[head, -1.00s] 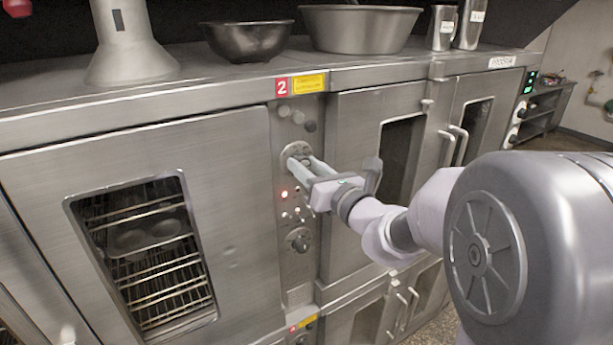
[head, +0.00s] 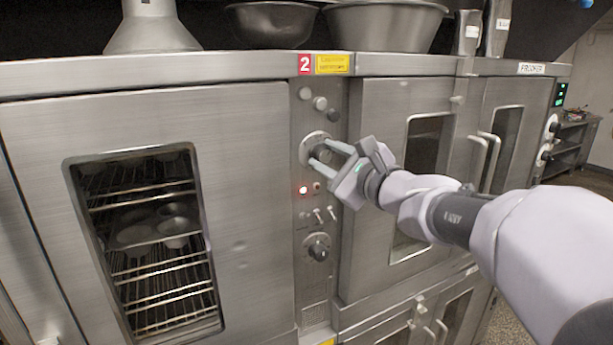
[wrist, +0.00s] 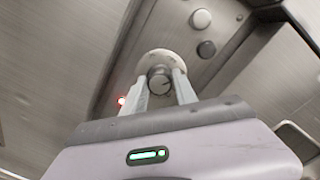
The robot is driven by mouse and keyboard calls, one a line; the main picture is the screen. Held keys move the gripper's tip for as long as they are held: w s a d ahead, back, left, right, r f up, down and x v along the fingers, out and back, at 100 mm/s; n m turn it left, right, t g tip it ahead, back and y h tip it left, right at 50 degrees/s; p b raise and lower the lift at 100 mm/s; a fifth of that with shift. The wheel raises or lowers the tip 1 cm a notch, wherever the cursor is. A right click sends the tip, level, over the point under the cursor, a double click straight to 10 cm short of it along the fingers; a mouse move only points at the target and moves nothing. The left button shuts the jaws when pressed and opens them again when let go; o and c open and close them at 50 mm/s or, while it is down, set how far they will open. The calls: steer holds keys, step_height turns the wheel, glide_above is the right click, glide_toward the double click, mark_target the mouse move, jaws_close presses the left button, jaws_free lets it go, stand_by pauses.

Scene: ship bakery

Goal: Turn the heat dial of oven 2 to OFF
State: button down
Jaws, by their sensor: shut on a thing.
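Oven 2 (head: 262,200) stands at the left with its door closed and bears a red "2" label (head: 305,64). Its upper dial (head: 321,150) is a round knob on a pale round plate, on the control strip right of the door. My gripper (head: 322,153) reaches in from the right and is shut on this dial. In the wrist view the dial (wrist: 160,80) sits between the two fingers, with a dark pointer line on its face. The scale markings are too small to read. A red lamp (head: 303,190) glows just below the dial.
A second knob (head: 318,247) and small switches (head: 326,214) sit lower on the strip. Round buttons (head: 320,103) sit above the dial. Door handles (head: 484,160) stick out at the right. Bowls (head: 385,27) stand on top. Muffin tins (head: 150,228) show through the window.

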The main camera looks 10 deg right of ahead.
steer(key=n+b, duration=0.1)
steer(key=b, duration=0.1)
steer(key=n+b, duration=0.4)
steer(key=shift+f, duration=0.3)
steer(key=shift+r+n+b, duration=0.2)
steer(key=shift+n+b, duration=0.8)
steer(key=shift+b, duration=0.15)
steer(key=shift+r, duration=0.1)
steer(key=c, duration=1)
jaws_free()
steer(key=shift+o, duration=0.2)
steer(key=p+v, duration=0.1)
steer(key=v, duration=1.6)
steer(key=shift+s+r, duration=0.25)
steer(key=shift+r, duration=0.05)
